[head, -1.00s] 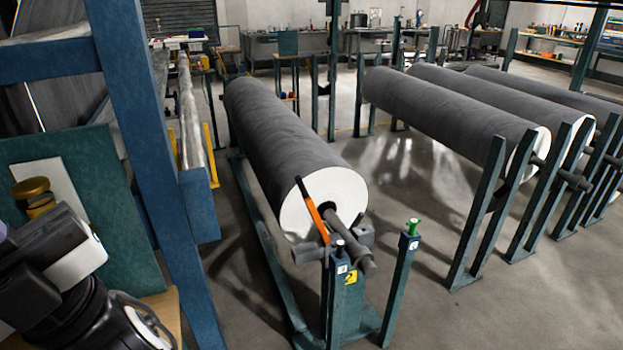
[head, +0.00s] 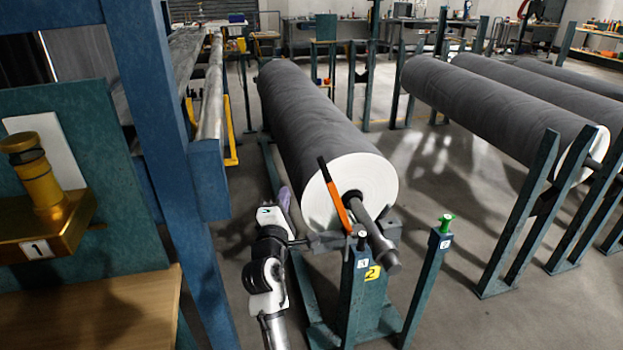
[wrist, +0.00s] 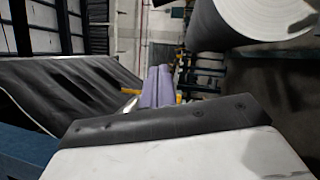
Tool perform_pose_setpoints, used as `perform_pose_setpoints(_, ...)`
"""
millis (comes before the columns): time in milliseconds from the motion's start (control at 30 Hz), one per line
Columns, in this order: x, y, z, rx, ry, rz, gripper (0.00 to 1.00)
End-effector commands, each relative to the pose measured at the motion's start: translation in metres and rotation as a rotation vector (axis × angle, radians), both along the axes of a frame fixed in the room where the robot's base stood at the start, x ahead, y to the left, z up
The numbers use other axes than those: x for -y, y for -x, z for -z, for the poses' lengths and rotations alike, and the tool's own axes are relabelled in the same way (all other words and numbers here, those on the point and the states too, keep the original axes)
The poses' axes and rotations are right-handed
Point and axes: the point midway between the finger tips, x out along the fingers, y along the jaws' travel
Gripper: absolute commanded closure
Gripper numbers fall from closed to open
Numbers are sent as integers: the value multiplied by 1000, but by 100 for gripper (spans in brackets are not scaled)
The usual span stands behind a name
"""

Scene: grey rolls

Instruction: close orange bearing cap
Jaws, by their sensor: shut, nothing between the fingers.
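The orange bearing cap (head: 338,202) is a narrow bar with a black upper end. It stands raised and leans left, in front of the white end of the near grey roll, above the blue-green stand (head: 361,285) marked with a yellow 2. The roll's dark shaft (head: 370,225) rests on the stand, to the right of the cap. My gripper (head: 284,197) is left of the cap and apart from it, with its purple fingers pointing up in the head view. The fingers (wrist: 158,86) are together and empty in the wrist view. The cap does not show clearly there.
The near grey roll (head: 315,115) lies behind the cap. A post with a green top (head: 445,224) stands right of the stand. A blue upright (head: 165,150) and a wooden bench (head: 90,315) are at left. Open floor lies between the near roll and the right rolls.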

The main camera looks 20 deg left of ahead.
Motion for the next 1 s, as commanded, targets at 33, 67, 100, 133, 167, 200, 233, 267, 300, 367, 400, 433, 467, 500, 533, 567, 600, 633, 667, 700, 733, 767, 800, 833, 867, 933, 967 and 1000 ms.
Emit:
perform_pose_setpoints(33,6,-5,12,-13,40,28,100)
perform_pose_setpoints(67,8,-7,15,-18,57,39,100)
perform_pose_setpoints(100,10,-10,17,-22,70,48,100)
perform_pose_setpoints(133,10,-12,17,-23,76,52,100)
perform_pose_setpoints(167,10,-14,15,-22,73,51,100)
perform_pose_setpoints(200,9,-18,14,-21,72,50,100)
perform_pose_setpoints(233,8,-22,14,-21,71,50,100)
perform_pose_setpoints(267,7,-26,12,-22,70,50,100)
perform_pose_setpoints(300,6,-33,11,-21,69,49,100)
perform_pose_setpoints(367,3,-45,8,-20,68,48,100)
perform_pose_setpoints(400,2,-54,7,-21,68,48,100)
perform_pose_setpoints(433,1,-60,6,-21,67,47,100)
perform_pose_setpoints(467,-1,-66,5,-21,67,47,100)
perform_pose_setpoints(500,-2,-75,3,-20,66,47,100)
perform_pose_setpoints(533,-3,-81,2,-20,67,46,100)
perform_pose_setpoints(567,-4,-87,2,-21,67,47,100)
perform_pose_setpoints(600,-6,-95,1,-20,67,46,100)
perform_pose_setpoints(633,-7,-100,0,-19,66,45,100)
perform_pose_setpoints(667,-8,-105,0,-21,67,46,100)
perform_pose_setpoints(700,-3,-109,-4,-21,65,48,100)
perform_pose_setpoints(733,3,-110,-7,-21,65,48,100)
perform_pose_setpoints(767,7,-111,-8,-21,65,48,100)
perform_pose_setpoints(800,12,-113,-9,-21,66,47,100)
perform_pose_setpoints(833,15,-114,-10,-21,67,47,100)
perform_pose_setpoints(867,18,-115,-11,-20,66,46,100)
perform_pose_setpoints(933,22,-117,-12,-20,67,46,100)
perform_pose_setpoints(967,24,-118,-12,-20,66,45,100)
perform_pose_setpoints(1000,25,-118,-12,-20,66,44,100)
